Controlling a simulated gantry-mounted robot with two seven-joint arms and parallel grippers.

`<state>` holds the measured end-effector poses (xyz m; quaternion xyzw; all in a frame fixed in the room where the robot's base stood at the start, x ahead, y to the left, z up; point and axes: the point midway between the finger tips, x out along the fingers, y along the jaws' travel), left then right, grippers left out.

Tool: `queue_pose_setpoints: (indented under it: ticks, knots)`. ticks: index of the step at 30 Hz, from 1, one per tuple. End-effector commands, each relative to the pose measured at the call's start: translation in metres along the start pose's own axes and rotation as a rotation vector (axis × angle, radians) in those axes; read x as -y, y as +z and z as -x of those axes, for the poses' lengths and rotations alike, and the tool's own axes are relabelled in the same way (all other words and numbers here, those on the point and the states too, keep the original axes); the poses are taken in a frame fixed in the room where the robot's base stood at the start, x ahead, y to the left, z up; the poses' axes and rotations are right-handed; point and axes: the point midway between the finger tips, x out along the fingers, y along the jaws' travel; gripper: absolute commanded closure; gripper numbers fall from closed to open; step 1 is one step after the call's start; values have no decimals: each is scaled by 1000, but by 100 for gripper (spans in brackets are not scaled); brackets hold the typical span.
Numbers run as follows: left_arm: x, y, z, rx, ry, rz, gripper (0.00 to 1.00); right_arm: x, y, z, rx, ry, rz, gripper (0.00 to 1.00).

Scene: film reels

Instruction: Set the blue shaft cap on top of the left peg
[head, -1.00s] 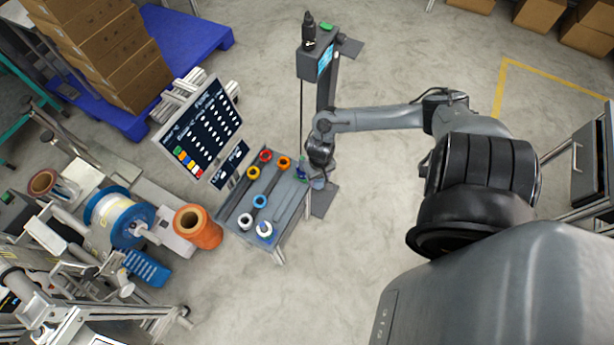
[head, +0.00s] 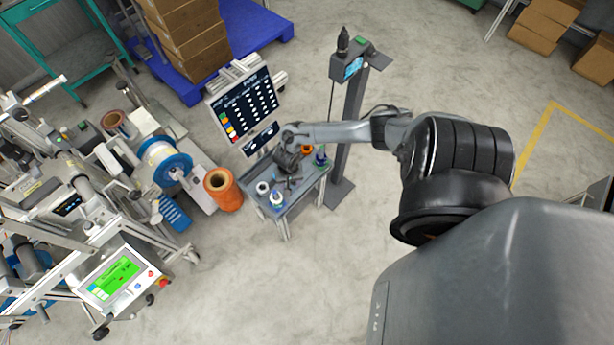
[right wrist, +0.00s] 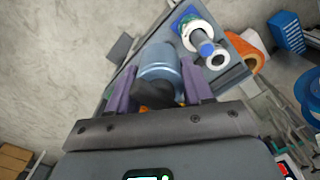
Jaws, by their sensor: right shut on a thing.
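My right gripper (head: 287,168) is over the grey cart top (head: 312,184). In the right wrist view its purple fingers (right wrist: 160,92) are shut on a blue-grey cylinder, apparently the blue shaft cap (right wrist: 160,62). Its lower end is dark, and the hand hides it in the head view. A white ring (head: 262,187) and a white piece with blue on it (head: 277,199) stand at the cart's near left end; the white piece also shows in the right wrist view (right wrist: 195,32). I cannot make out the left peg for certain. My left gripper is not in view.
An orange ring (head: 306,149) and a small dark blue-green bottle-like item (head: 320,156) are at the cart's far right. A tilted screen (head: 244,105) stands behind the cart, a dark post (head: 346,130) at its right. An orange roll (head: 222,189) is to the left.

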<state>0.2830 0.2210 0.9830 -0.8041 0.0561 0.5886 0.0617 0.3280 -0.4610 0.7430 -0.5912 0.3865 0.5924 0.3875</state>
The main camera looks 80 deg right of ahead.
Motion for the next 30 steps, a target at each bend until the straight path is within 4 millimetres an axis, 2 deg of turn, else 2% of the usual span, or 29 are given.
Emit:
queue_pose_setpoints:
  ticks: [1, 6, 11, 20, 30]
  knots:
    - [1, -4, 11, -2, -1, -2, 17, 15, 0, 14, -2, -5, -3, 88]
    - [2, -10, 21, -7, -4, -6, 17, 47, 2, 33, -1, -3, 3, 88]
    - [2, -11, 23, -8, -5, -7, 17, 59, -1, 42, -2, 0, 5, 88]
    - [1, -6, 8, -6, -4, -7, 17, 62, -2, 33, -2, 1, 5, 88]
    - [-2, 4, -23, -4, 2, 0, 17, 62, -2, 9, -2, 0, 5, 88]
